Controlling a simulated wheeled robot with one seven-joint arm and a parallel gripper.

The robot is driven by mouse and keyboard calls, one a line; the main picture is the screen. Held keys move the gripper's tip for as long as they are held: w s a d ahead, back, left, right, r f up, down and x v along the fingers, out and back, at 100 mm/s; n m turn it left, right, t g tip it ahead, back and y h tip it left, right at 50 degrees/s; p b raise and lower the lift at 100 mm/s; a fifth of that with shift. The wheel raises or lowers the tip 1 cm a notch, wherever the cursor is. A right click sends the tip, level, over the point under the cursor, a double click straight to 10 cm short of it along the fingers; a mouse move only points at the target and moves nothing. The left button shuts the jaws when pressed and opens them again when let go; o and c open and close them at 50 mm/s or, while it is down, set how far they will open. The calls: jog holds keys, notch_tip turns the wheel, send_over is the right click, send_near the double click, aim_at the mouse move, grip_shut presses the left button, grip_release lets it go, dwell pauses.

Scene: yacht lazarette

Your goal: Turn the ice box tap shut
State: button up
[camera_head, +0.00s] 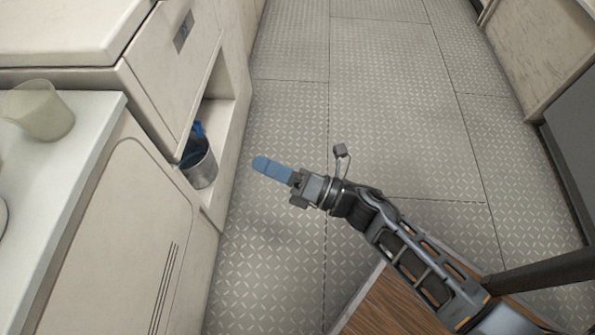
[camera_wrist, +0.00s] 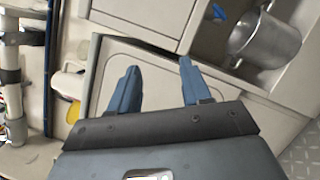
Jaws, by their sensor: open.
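The blue tap (camera_head: 198,130) shows in the head view inside a recess in the white cabinet, above a metal bucket (camera_head: 201,170). In the wrist view a blue piece that looks like the tap handle (camera_wrist: 218,13) shows at the top, beside the bucket (camera_wrist: 268,42). The tap's body and spout are mostly hidden. My gripper (camera_head: 264,167) has blue fingers and hangs over the floor to the right of the recess, apart from tap and bucket. In the wrist view my gripper (camera_wrist: 158,72) is open, with nothing between its fingers.
The recess wall and cabinet edge (camera_head: 228,120) stand close around the bucket. A translucent cup (camera_head: 42,112) stands on the white counter (camera_head: 98,108) at the left. The patterned floor (camera_head: 385,100) is clear. A wooden surface (camera_head: 390,305) lies at the bottom.

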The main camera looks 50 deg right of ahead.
jog(key=s+r+m+h+p, duration=0.1)
jog(key=s+r+m+h, duration=0.1)
jog(key=s+r+m, duration=0.2)
jog(key=s+m, duration=0.2)
jog(key=s, duration=0.1)
jog(key=shift+a+m+h, duration=0.15)
jog(key=shift+m+h, duration=0.15)
jog(key=shift+h, duration=0.1)
